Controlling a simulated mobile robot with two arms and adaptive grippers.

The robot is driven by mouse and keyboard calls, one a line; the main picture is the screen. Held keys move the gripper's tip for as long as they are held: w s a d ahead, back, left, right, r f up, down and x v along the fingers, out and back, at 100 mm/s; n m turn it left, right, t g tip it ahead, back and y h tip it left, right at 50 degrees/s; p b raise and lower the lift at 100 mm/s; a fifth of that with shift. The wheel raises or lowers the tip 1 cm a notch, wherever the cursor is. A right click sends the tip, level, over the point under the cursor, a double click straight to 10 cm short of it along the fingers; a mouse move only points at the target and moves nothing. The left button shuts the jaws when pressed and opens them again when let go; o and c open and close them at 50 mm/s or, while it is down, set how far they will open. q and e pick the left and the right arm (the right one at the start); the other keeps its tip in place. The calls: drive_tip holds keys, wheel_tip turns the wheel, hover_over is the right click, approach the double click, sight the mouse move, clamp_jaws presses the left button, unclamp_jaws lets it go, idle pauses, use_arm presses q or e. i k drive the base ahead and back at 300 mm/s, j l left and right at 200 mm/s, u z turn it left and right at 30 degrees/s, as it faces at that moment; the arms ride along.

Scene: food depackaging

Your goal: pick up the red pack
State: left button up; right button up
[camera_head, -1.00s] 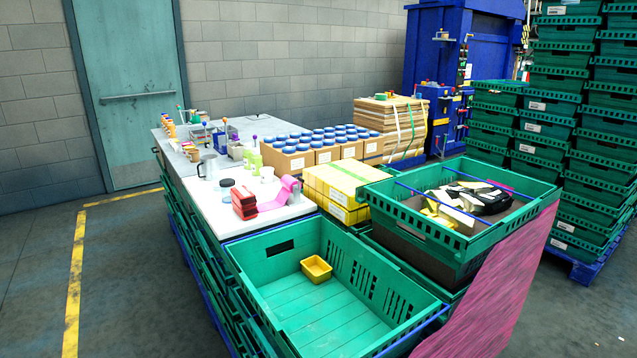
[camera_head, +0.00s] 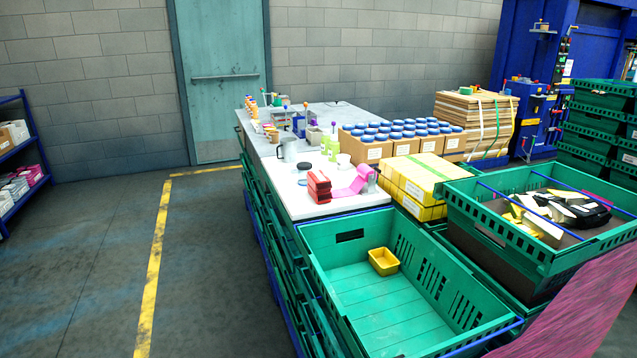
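A red pack (camera_head: 319,187) stands on the white worktop (camera_head: 300,206), near its front edge and close to the green crate. It looks like a small stack of red packs; I cannot tell how many. Neither of my grippers shows in the head view.
A large green crate (camera_head: 322,283) in front of the worktop holds a small yellow tub (camera_head: 384,261). Yellow boxes (camera_head: 416,186) and a second green crate (camera_head: 487,219) with scraps stand to the right. The left floor (camera_head: 95,255) is clear.

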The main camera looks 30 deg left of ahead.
sight(320, 183)
drive_tip(key=i+j, duration=0.15)
drive_tip(key=j, duration=0.25)
drive_tip(key=i+j, duration=0.1)
drive_tip(key=j, duration=0.3)
drive_tip(key=i+j, duration=0.15)
drive_tip(key=j, duration=0.25)
drive_tip(key=i+j, duration=0.15)
drive_tip(key=j, duration=0.25)
drive_tip(key=i+j+z, duration=0.1)
drive_tip(key=j, duration=0.3)
drive_tip(key=i+j, duration=0.15)
drive_tip(key=j, duration=0.25)
